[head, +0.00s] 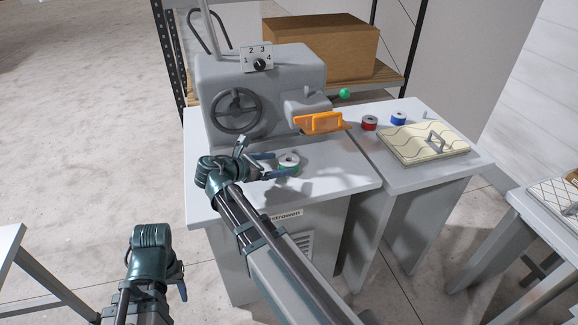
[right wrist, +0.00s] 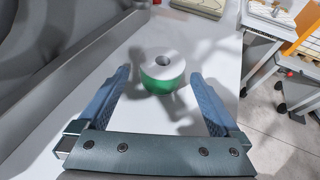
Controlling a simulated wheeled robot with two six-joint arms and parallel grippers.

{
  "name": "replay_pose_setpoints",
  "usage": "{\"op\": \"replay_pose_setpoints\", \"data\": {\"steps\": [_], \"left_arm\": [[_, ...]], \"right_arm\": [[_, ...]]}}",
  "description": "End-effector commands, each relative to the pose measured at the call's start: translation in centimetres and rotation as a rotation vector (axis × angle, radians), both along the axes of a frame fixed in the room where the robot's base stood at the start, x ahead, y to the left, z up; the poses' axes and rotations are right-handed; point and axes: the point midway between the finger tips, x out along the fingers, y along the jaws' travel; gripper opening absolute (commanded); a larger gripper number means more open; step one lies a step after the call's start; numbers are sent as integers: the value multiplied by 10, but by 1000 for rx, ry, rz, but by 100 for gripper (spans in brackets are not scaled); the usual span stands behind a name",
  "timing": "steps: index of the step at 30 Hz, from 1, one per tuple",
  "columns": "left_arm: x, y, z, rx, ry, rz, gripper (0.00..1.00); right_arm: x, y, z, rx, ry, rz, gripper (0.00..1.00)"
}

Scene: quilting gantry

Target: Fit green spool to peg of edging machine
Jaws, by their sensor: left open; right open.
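The green spool (head: 289,166), white on top with a centre hole and a green band, stands upright on the machine's table. It also shows in the right wrist view (right wrist: 163,85). My right gripper (head: 271,165) is open, with its blue fingers pointing at the spool. In the right wrist view the spool lies between and slightly beyond the fingertips, with gaps on both sides. The grey edging machine (head: 270,82) stands behind it with a handwheel, dial and orange guard. I cannot clearly make out its peg. My left gripper (head: 178,284) is open and empty, low at the left.
A side table (head: 410,184) at the right holds a red spool (head: 370,122), a blue spool (head: 398,118) and a quilted panel with a handle (head: 424,143). A cardboard box (head: 320,46) sits on the shelf behind. The machine table's front right is clear.

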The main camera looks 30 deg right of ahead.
Motion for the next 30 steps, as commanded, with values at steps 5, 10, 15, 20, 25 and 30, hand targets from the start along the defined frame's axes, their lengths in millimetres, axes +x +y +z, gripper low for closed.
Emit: {"op": "replay_pose_setpoints", "data": {"steps": [5,10,15,20,25,30], "left_arm": [[0,0,-10,0,0,0,50],[0,0,-21,0,0,0,50],[0,0,-23,0,0,0,50],[0,0,-22,0,0,0,50],[0,0,-22,0,0,0,50],[0,0,-22,0,0,0,50]], "right_arm": [[0,-14,-10,0,1,-3,100],[3,-37,-21,0,-1,-4,100],[5,-46,-23,0,0,-1,100],[5,-46,-22,0,0,0,96],[5,-46,-22,0,0,0,66],[5,-45,-22,0,0,0,35]]}}
